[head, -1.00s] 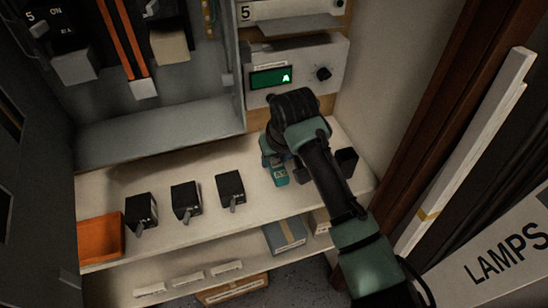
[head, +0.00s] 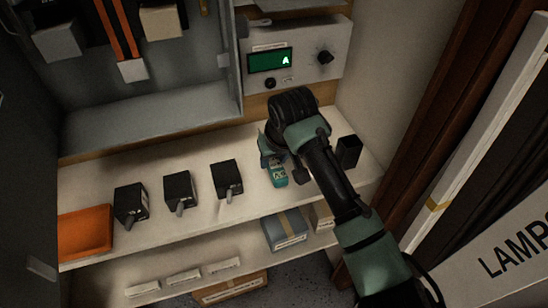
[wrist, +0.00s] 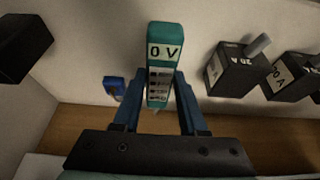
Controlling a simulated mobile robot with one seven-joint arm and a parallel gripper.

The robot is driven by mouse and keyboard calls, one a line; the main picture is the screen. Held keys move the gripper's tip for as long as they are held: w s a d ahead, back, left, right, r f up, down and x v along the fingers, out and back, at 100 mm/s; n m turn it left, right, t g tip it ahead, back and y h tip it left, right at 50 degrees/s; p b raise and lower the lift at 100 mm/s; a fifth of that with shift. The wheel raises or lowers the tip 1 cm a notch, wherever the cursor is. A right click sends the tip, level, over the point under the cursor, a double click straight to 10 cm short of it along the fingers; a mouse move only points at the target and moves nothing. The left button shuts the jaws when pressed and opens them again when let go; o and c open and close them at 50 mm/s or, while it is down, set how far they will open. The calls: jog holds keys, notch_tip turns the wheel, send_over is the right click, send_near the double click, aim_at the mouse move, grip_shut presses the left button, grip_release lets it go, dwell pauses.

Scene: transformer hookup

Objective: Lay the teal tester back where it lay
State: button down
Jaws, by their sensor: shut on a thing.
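The teal tester (head: 277,174) shows just below my gripper (head: 270,152), over the right part of the white shelf. In the wrist view the teal tester (wrist: 163,55) reads "0 V" above a column of dark markings. My gripper (wrist: 158,88) has blue fingers, one on each side of the tester, and is shut on it. The tester's far end points away from my wrist. I cannot tell whether its underside touches the shelf. My wrist hides part of the shelf behind it in the head view.
Three black lever blocks (head: 178,189) stand in a row left of the tester. An orange tray (head: 85,232) is at the shelf's left end. A small blue item (wrist: 114,86) lies near the left finger. A panel (head: 295,60) rises behind.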

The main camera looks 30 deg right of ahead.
jog(key=shift+f, duration=0.95)
jog(key=shift+c, duration=1.8)
grip_release()
